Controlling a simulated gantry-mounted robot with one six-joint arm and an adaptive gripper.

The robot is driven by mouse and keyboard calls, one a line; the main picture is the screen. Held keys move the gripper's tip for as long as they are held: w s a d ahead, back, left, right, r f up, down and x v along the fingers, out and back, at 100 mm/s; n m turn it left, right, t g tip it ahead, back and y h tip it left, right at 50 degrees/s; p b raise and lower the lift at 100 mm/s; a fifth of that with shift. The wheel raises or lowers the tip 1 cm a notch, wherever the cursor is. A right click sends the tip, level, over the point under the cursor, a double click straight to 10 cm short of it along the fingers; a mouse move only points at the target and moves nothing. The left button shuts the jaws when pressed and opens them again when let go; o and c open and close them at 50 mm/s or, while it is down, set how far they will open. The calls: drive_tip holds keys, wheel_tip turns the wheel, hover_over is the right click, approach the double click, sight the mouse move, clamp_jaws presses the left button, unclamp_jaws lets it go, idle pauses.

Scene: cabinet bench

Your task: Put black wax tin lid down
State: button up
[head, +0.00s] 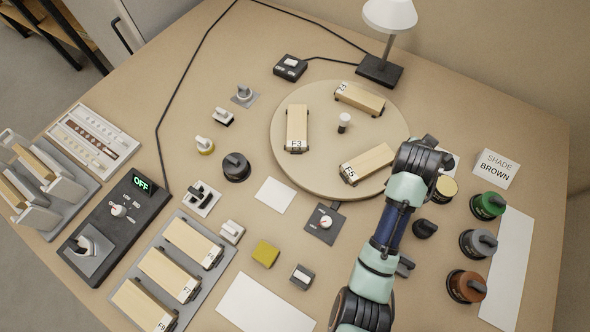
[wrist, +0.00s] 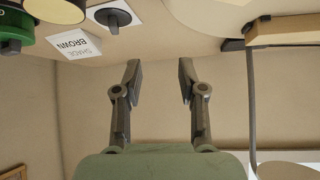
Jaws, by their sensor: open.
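A black disc with an upright knob, which looks like the wax tin lid (wrist: 112,18), lies flat on a white square in the wrist view, beside the SHADE BROWN card (wrist: 75,44). In the head view my arm hides it, and only part of the white square (head: 453,165) shows. My gripper (wrist: 158,65) is open and empty, apart from the lid, with bare wall behind its fingers. In the head view my gripper (head: 430,142) is over the turntable's right edge. An open tin with tan contents (head: 445,188) stands beside the square.
Green (head: 488,205), grey (head: 478,244) and brown (head: 466,286) lidded tins stand at right by a white strip (head: 508,268). A round turntable (head: 290,170) carries wooden-topped brushes. A lamp (head: 390,15) stands behind. A small black knobbed piece (head: 424,229) sits right of my arm.

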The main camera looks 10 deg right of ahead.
drive_tip(key=w+a+n, duration=0.1)
drive_tip(key=a, duration=0.2)
drive_tip(key=w+a+r+t, duration=0.1)
drive_tip(key=a, duration=0.3)
drive_tip(key=a+r+n+t+y, duration=0.1)
drive_tip(key=a, duration=0.3)
drive_tip(key=shift+w+a+r+n, duration=0.1)
drive_tip(key=shift+w+a+n, duration=0.05)
drive_tip(key=shift+w+n, duration=0.2)
drive_tip(key=s+a+r+n+t+y, duration=0.1)
drive_tip(key=s+a+r+n+y, duration=0.1)
drive_tip(key=a, duration=0.7)
drive_tip(key=s+a+r+n+t+y, duration=0.2)
drive_tip(key=s+a+r+n, duration=0.1)
drive_tip(key=a, duration=0.7)
drive_tip(key=s+a+r+n+t+y, duration=0.2)
drive_tip(key=s+a+r+n, duration=0.1)
drive_tip(key=a, duration=0.7)
drive_tip(key=shift+s+a+r+y, duration=0.2)
drive_tip(key=shift+r+y, duration=0.2)
drive_tip(key=shift+r, duration=0.2)
